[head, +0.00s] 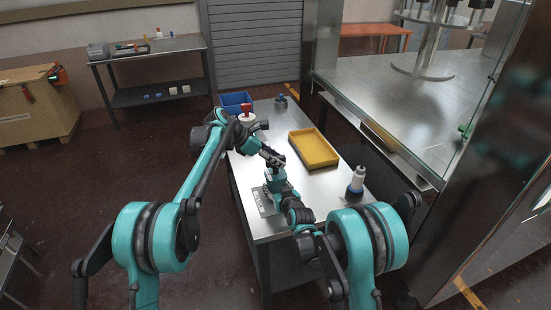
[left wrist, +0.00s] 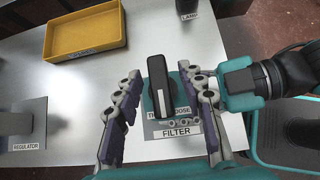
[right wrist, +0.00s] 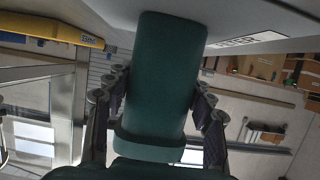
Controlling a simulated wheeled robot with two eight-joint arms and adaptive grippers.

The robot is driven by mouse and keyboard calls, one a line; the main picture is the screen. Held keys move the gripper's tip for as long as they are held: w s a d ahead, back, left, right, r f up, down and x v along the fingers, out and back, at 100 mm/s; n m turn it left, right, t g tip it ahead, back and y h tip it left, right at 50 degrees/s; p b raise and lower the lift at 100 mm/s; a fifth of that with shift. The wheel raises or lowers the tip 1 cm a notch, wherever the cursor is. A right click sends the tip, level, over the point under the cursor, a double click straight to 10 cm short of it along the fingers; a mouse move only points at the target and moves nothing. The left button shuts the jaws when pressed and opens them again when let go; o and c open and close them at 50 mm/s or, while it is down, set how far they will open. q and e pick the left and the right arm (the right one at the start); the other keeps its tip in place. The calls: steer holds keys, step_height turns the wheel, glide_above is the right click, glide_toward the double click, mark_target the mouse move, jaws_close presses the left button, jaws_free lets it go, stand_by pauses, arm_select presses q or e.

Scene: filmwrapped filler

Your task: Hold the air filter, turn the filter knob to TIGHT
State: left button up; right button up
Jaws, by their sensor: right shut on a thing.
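The teal air filter (head: 277,184) stands on the metal bench, with a FILTER label (left wrist: 176,132) at its foot. Its black knob (left wrist: 160,85) has a white line pointing down the left wrist picture, over the partly hidden TIGHT and LOOSE lettering. My left gripper (head: 271,157) is above the filter; in the left wrist view its open fingers (left wrist: 166,82) stand either side of the knob, with gaps showing. My right gripper (right wrist: 161,88) is shut on the filter's teal body (right wrist: 165,75), one finger on each side. The knob is out of the right wrist view.
A yellow tray (head: 314,148) lies on the bench beyond the filter. A white bottle (head: 357,180) stands at the right edge, near the LAMP label (left wrist: 188,15). A grey REGULATOR plate (left wrist: 28,120) lies nearby. A blue bin (head: 236,101) stands at the far end.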

arm_select(q)
jaws_close()
steer(key=m+g, duration=0.2)
steer(key=m, duration=0.1)
steer(key=shift+w, duration=0.1)
steer(key=shift+m+g, duration=0.8)
